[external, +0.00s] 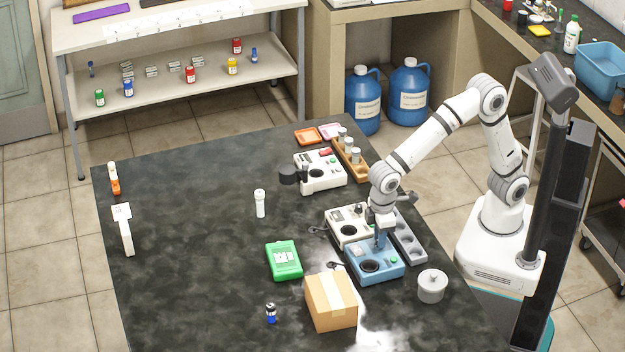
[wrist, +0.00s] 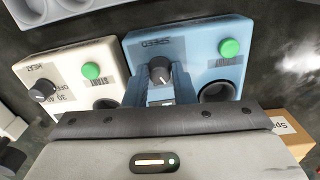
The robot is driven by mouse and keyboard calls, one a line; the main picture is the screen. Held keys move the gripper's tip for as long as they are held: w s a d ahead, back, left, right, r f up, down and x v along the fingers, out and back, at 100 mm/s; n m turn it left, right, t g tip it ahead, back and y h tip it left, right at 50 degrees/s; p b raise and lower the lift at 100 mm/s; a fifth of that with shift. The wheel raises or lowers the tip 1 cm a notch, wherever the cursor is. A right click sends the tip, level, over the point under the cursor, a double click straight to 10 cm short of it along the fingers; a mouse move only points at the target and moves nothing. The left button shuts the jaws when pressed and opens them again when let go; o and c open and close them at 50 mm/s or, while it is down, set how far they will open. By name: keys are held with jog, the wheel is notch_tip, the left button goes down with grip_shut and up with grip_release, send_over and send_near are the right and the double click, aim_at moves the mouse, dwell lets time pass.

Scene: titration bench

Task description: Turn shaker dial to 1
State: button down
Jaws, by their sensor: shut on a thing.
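The blue shaker (external: 388,274) stands on the dark bench, with my arm reaching down to it from above. In the wrist view the shaker (wrist: 205,50) has a black dial (wrist: 160,70) under a label that seems to read SPEED, seen upside down. Beside the dial are a green button (wrist: 229,47) and a dark round opening. My gripper (external: 381,246) is at the dial, its fingers (wrist: 161,82) shut on it from both sides. The dial's numbers and the setting it points to cannot be read here.
A white device with a HEAT dial (wrist: 41,91) and green START button (wrist: 91,70) sits close beside the shaker. A grey rack (external: 408,243), cardboard box (external: 331,302), grey lidded pot (external: 432,286) and green device (external: 284,260) stand nearby. The bench's left side is mostly clear.

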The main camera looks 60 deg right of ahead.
jog(key=c, duration=1.2)
grip_release()
jog(key=shift+r, duration=0.1)
notch_tip(320, 180, up, 8)
jog(key=shift+f, duration=0.15)
jog(key=w+d+r+m+t+p, duration=0.1)
jog(key=w+d+r+m, duration=0.1)
jog(key=d, duration=0.9)
jog(key=w+d+r+m+p, duration=0.1)
jog(key=w+d+m, duration=0.1)
jog(key=d, duration=0.8)
jog(key=s+d+f+m+p, duration=0.1)
jog(key=s+d, duration=0.3)
jog(key=d, duration=0.5)
jog(key=s+d+f+m+t, duration=0.1)
jog(key=s+d+m, duration=0.2)
jog(key=d, duration=0.6)
jog(key=shift+s+d+f+t+p, duration=0.3)
jog(key=shift+s+d+p, duration=0.1)
jog(key=shift+s, duration=0.4)
